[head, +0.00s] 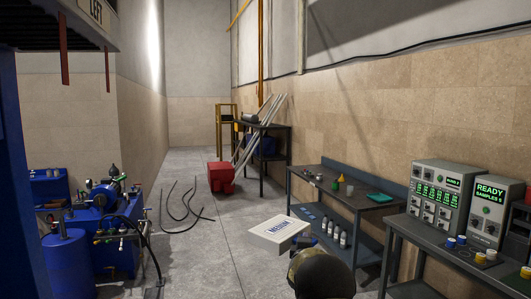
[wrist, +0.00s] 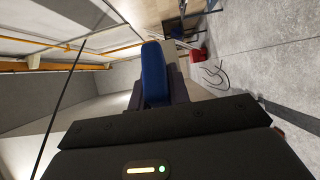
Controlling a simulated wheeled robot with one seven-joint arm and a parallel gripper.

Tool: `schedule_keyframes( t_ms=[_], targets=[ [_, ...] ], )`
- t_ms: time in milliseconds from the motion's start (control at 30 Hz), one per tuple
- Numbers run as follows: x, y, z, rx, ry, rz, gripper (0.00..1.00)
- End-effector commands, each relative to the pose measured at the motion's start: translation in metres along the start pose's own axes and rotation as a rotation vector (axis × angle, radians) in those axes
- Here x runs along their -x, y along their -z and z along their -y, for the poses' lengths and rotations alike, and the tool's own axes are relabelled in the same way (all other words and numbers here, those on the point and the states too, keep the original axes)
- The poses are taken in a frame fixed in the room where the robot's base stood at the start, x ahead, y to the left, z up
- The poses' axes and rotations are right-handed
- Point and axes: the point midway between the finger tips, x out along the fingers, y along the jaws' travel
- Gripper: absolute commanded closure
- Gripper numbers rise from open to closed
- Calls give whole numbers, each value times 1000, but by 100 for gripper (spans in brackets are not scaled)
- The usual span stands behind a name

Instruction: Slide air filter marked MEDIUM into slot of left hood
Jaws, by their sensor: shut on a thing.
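The air filter (head: 278,233), a flat pale box with MEDIUM in blue print on its face, is held out over the floor in the head view. In the wrist view my gripper (wrist: 155,95) is shut on a blue block-like part (wrist: 154,72), which looks like the filter's grip; a pale part of the filter shows just beyond it. My rounded wrist hides most of the gripper in the head view. The left hood (head: 50,32), dark with a LEFT sign, is at the top left, far from the filter. Its slot cannot be made out.
Red strips (head: 107,72) hang from the hood. Blue machinery (head: 105,225) stands below it. Dark hoses (head: 180,207) and a red box (head: 221,177) lie on the floor. A workbench (head: 350,197) and control boxes (head: 437,203) line the right wall. The middle aisle is mostly open floor.

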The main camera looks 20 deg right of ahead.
Motion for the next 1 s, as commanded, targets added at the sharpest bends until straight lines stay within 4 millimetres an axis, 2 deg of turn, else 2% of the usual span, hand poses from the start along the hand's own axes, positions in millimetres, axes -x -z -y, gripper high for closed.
schedule_keyframes(
  t_ms=[33,200,367,600,700,800,1000],
  targets=[
    [-1,-2,-36,-4,-10,-3,100],
    [2,-3,-117,-5,-10,-38,100],
    [12,0,-184,-5,-7,-91,100],
    [41,10,-286,-1,-8,-200,100],
    [54,15,-319,-1,-7,-246,100],
    [63,18,-339,-2,-5,-278,100],
    [72,21,-357,0,1,-308,100]
  ],
)
